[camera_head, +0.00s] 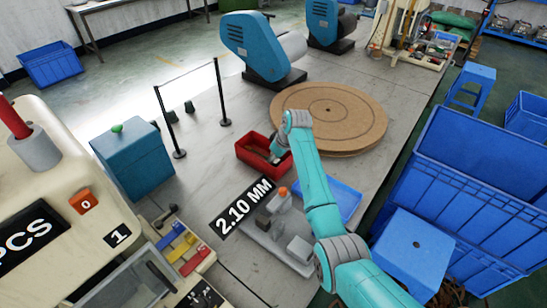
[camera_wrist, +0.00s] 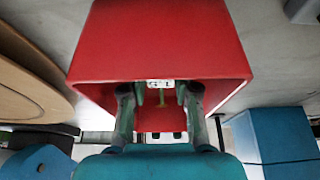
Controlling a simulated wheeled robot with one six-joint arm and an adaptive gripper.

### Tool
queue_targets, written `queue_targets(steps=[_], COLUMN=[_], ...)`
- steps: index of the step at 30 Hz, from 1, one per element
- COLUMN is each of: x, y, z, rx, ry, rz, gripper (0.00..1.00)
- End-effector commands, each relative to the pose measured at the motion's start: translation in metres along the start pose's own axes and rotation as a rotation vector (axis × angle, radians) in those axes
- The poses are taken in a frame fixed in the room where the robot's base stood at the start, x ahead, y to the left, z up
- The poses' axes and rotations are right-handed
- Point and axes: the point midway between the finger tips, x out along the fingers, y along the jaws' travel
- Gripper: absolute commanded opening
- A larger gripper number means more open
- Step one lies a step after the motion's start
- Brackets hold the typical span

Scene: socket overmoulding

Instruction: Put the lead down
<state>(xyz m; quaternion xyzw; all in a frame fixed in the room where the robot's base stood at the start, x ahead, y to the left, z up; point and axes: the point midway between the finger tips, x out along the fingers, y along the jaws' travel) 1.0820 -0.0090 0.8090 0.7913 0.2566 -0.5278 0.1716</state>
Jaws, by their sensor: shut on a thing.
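My gripper (camera_head: 275,157) is at the right part of a red bin (camera_head: 243,156), with its fingers reaching down at or into the bin. In the wrist view the red bin (camera_wrist: 160,40) fills the upper middle, and the two fingers of my gripper (camera_wrist: 160,92) stand in front of it. A thin yellow-green piece (camera_wrist: 162,98), perhaps the lead, shows between the fingertips, below a small white label (camera_wrist: 159,84) with dark letters. My gripper is shut on it. Most of the lead is hidden, and I cannot tell whether it touches the bin.
A round brown disc (camera_head: 330,115) lies right behind the bin. A blue tray (camera_head: 345,203) and a grey fixture plate (camera_head: 268,240) are nearer, beside my arm. A teal box (camera_head: 132,160) and a barrier post (camera_head: 169,125) stand left.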

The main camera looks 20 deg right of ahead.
Motion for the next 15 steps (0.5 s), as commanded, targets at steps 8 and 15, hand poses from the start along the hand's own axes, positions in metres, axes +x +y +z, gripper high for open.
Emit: queue_targets(steps=[8,15], x=[0.0003,-0.0004], y=[0.0,0.0], z=[0.0001,-0.0002], rx=[0.0,0.0], ry=[0.0,0.0], rz=[0.0,0.0], gripper=[0.55,0.55])
